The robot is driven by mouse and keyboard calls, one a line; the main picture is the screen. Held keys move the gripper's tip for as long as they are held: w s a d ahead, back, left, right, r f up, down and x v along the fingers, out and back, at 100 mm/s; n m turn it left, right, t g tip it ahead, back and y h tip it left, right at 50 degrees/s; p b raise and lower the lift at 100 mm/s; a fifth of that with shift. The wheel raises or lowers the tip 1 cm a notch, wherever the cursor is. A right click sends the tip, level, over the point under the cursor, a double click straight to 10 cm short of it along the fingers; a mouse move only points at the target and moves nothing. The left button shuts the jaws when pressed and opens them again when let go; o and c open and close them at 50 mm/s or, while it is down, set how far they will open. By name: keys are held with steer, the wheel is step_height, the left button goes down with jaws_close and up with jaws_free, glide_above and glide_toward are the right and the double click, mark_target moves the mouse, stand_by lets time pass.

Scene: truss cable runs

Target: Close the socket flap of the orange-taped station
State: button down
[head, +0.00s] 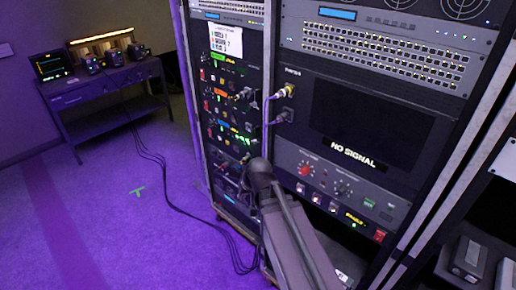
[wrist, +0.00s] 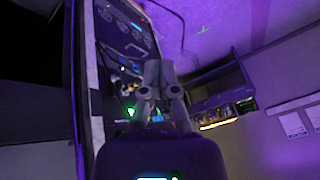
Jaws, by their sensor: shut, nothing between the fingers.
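An orange label strip (head: 221,93) marks one station on the left rack panel in the head view. Small connectors and coloured parts crowd around it. I cannot make out its socket flap or whether it is open. My arm comes up from the bottom of the head view, and its dark end (head: 259,168) is in front of the lower part of this rack, below and right of the orange strip. The fingertips are not clear there. In the wrist view my gripper (wrist: 160,66) is shut and empty, beside the rack panel (wrist: 126,65). No orange tape is clear in that view.
Cables with plugs (head: 285,91) stick out right of the panel. A bench (head: 105,85) with equipment stands at the back left. Black cables (head: 165,185) trail over the purple floor, which is otherwise open at left.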

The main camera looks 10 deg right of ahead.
steer(key=w+a+r+m+t+y+b, duration=0.1)
steer(key=w+a+r+m+t+b, duration=0.25)
steer(key=w+t, duration=0.4)
steer(key=w+a+r+m+t+b, duration=0.2)
steer(key=w+r+m+t+b, duration=0.25)
steer(key=w, duration=0.55)
steer(key=d+f+m+g+h+b, duration=0.3)
steer(key=d+f+m+h+b, duration=0.3)
steer(key=m+h, duration=1)
steer(key=d+m, duration=0.3)
steer(key=shift+d+g+h, duration=0.4)
steer(key=shift+w+d, duration=0.1)
steer(key=shift+w, duration=0.1)
steer(key=x, duration=0.9)
steer(key=shift+w+d, duration=0.25)
steer(key=shift+f, duration=0.1)
steer(key=shift+d, duration=0.15)
